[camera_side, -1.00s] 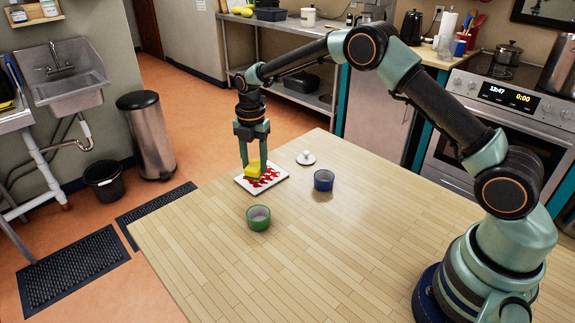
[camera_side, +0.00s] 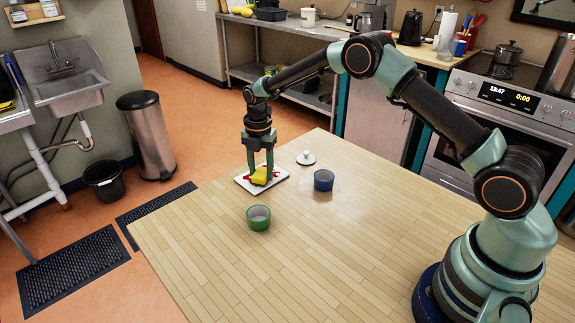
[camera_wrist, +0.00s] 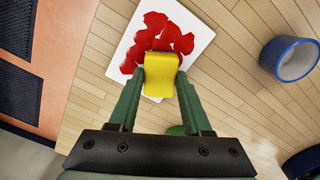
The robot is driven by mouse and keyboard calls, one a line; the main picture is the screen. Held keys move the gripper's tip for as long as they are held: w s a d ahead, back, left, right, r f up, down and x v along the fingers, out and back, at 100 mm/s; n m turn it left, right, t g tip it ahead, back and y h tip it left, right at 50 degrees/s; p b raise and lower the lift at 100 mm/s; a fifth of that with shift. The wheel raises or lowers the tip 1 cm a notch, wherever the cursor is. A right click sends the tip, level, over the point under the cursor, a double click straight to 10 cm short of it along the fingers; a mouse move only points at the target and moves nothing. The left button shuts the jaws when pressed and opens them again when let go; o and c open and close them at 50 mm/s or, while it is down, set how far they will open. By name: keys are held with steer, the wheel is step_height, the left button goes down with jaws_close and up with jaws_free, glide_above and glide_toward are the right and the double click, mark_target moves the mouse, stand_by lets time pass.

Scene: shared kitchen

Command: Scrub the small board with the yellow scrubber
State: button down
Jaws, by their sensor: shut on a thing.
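The small white board (camera_side: 243,180) lies flat on the wooden table near its far left edge. It also shows in the wrist view (camera_wrist: 196,32), with red smears (camera_wrist: 160,38) across much of its upper face. My gripper (camera_side: 260,176) points down over the board, shut on the yellow scrubber (camera_wrist: 161,72). The scrubber sits between the two green fingers and overlaps the board's lower part in the wrist view. It is low at the board in the side view (camera_side: 260,177); whether it touches the surface I cannot tell for sure.
A blue cup (camera_side: 323,181) stands right of the board. A green cup (camera_side: 258,218) stands in front of it. A white lid with a knob (camera_side: 306,158) lies behind, to the right. The table's near part (camera_side: 300,270) is clear.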

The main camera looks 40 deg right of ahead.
mark_target(249, 179)
steer(key=shift+d, duration=2.4)
steer(key=shift+w, duration=0.8)
steer(key=shift+a, duration=3.35)
steer(key=shift+w, duration=0.75)
steer(key=shift+d, duration=3.4)
step_height(249, 179, up, 8)
